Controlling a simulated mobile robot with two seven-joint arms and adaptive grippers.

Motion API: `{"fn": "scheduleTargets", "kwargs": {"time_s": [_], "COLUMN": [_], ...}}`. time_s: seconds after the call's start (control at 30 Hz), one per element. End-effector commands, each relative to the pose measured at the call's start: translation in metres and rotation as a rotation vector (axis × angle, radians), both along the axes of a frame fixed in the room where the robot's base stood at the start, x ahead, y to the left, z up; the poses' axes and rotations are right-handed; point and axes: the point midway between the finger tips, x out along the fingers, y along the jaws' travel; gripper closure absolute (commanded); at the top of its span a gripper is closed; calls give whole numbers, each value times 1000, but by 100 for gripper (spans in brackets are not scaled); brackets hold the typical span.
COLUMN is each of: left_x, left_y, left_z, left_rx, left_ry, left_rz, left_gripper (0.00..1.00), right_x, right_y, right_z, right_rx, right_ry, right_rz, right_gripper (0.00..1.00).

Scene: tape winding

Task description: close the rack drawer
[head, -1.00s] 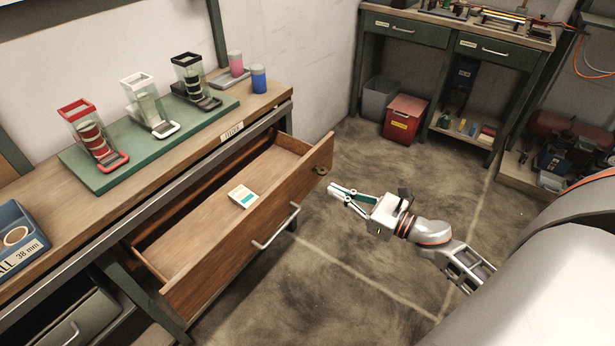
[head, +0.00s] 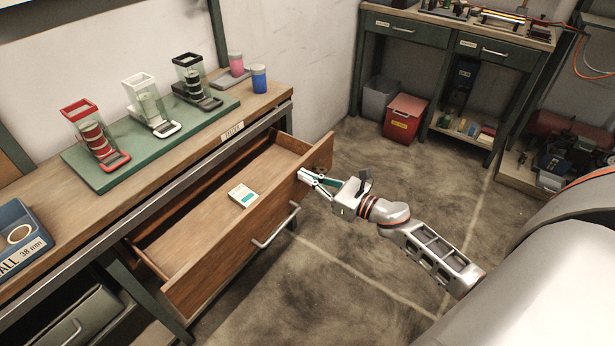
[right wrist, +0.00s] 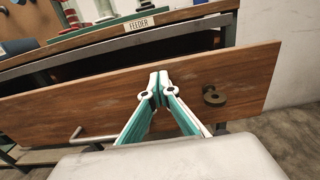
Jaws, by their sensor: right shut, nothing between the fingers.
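The wooden rack drawer (head: 240,238) is pulled out from under the workbench, with a small white and teal box (head: 242,195) lying inside. Its front has a metal bar handle (head: 276,226); the handle also shows at lower left in the right wrist view (right wrist: 78,134). My right gripper (head: 301,174) is shut and empty, its tips at the upper part of the drawer front, right of the handle. In the right wrist view the closed fingertips (right wrist: 159,82) lie over the drawer front (right wrist: 240,80); I cannot tell whether they touch. My left gripper is not in view.
A round dark metal piece (right wrist: 214,96) sits on the drawer front right of my fingers. The workbench top (head: 270,97) carries a green board (head: 105,180) with several dispensers. A red bin (head: 404,118) stands by the far bench. The floor around my right arm is clear.

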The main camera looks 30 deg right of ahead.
Motion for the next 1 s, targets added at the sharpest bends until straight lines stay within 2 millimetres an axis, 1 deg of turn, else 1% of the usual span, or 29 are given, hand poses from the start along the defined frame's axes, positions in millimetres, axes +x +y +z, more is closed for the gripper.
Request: {"fn": "scheduleTargets", "kwargs": {"time_s": [0.17,0.27,0.33,0.43,0.53,0.8,0.9,1.0], "left_x": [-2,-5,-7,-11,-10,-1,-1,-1], "left_y": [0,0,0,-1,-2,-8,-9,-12], "left_z": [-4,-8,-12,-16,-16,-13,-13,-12], "left_rx": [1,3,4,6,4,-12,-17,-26], "left_ry": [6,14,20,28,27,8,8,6], "left_rz": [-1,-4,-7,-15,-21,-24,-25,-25], "left_gripper": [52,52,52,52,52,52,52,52], "right_x": [5,14,24,43,66,127,144,157], "right_y": [2,6,10,18,27,53,60,65], "right_z": [-1,-2,-3,-4,-6,-7,-6,-6], "right_rx": [0,1,0,-1,0,0,-1,-1], "right_ry": [0,0,2,2,3,6,5,5], "right_rz": [1,1,1,1,1,0,0,-1], "right_gripper": [100,100,100,100,100,100,100,100]}}
